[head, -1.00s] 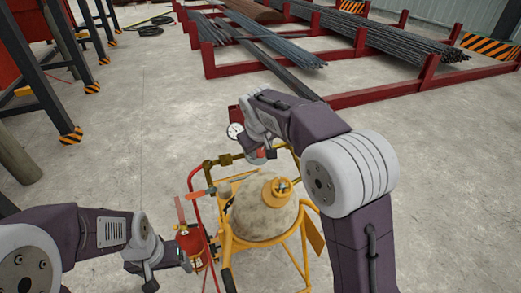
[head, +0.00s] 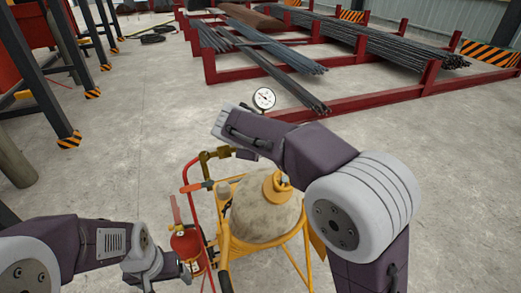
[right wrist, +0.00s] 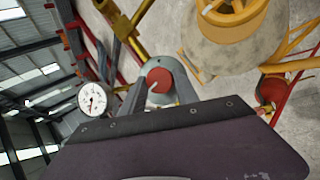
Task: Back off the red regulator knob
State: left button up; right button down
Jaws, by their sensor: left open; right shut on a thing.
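The red regulator knob (right wrist: 159,79) with a pale mark on its face shows in the right wrist view. The fingers of my right gripper (right wrist: 161,93) are shut on it, one on each side. In the head view my right wrist and forearm hide the knob and these fingers. The white dial gauge (head: 264,98) stands just beyond my right wrist, and it also shows in the right wrist view (right wrist: 91,98). My left gripper (head: 184,271) is open, low at the left, close to a red bottle (head: 187,242).
A gas cylinder (head: 262,215) with a yellow collar stands in a yellow frame (head: 288,259) below my right arm. A red hose (head: 186,176) loops at its left. Red racks (head: 375,98) with rebar lie beyond.

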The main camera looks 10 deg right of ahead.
jog(key=n+t+y+b, duration=0.2)
jog(key=n+b, duration=0.2)
jog(key=n, duration=0.4)
jog(key=f+n+t+y+b, duration=0.1)
jog(key=n+t+y+b, duration=0.1)
jog(key=n+b, duration=0.3)
jog(key=d+n+t+y+b, duration=0.1)
jog(key=n+b, duration=0.4)
jog(key=n, duration=0.6)
jog(key=shift+s+f+t+y, duration=0.25)
jog(key=shift+t+y, duration=0.55)
jog(key=shift+y, duration=0.2)
jog(key=shift+n, duration=0.4)
jog(key=c, duration=1.1)
grip_release()
jog(key=shift+c, duration=0.2)
jog(key=shift+o, duration=1.1)
jog(key=shift+w, duration=0.1)
jog(key=shift+r, duration=0.1)
jog(key=shift+r, duration=0.1)
